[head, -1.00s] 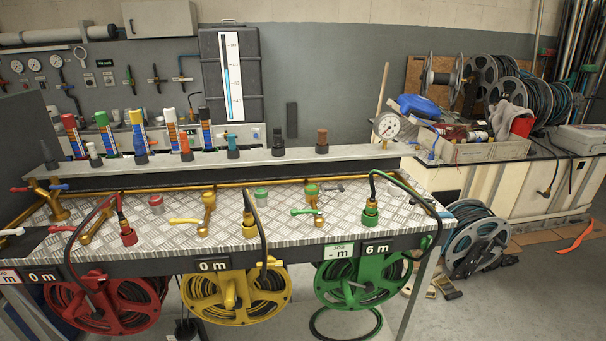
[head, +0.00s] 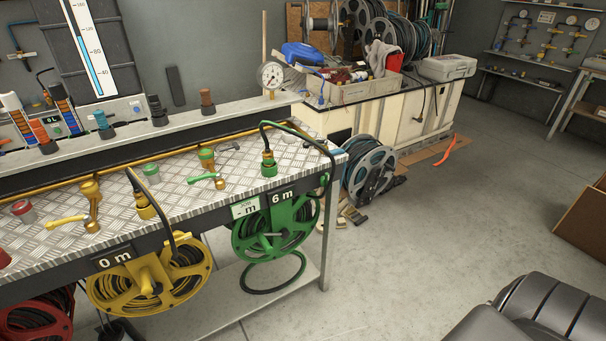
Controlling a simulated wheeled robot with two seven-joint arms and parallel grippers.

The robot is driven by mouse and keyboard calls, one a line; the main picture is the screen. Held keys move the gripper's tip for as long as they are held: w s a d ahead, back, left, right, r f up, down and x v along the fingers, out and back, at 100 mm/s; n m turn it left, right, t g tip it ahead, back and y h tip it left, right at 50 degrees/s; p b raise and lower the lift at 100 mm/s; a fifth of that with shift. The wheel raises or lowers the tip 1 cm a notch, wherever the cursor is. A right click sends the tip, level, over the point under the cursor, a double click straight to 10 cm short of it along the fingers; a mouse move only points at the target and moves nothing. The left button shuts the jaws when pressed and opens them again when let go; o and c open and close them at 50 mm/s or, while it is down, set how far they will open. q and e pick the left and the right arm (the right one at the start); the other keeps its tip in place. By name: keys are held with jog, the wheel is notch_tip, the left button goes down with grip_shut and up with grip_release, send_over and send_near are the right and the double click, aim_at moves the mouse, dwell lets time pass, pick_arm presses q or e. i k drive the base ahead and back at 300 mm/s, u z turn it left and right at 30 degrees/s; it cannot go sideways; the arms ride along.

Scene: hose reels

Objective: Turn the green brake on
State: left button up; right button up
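The green hose reel (head: 262,235) hangs under the front edge of the metal bench, below a black "6 m" label (head: 282,197) and a pale green-bordered label (head: 245,208). Its hub faces me, and a small lever-like part sits there; I cannot tell which part is the brake or how it is set. Above it on the bench are a green-handled valve (head: 204,178) and a green hose fitting (head: 269,167) with a black hose looping over the edge. Neither of my grippers is in view.
The yellow reel (head: 150,284) hangs left of the green one, and a red reel (head: 38,318) is at the lower left. A bench leg (head: 327,240) stands right of the green reel. The grey floor (head: 440,230) to the right is mostly open.

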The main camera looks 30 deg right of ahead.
aim_at(324, 179)
jog(key=z, duration=3.1)
jog(key=i, duration=2.4)
jog(key=u, duration=2.45)
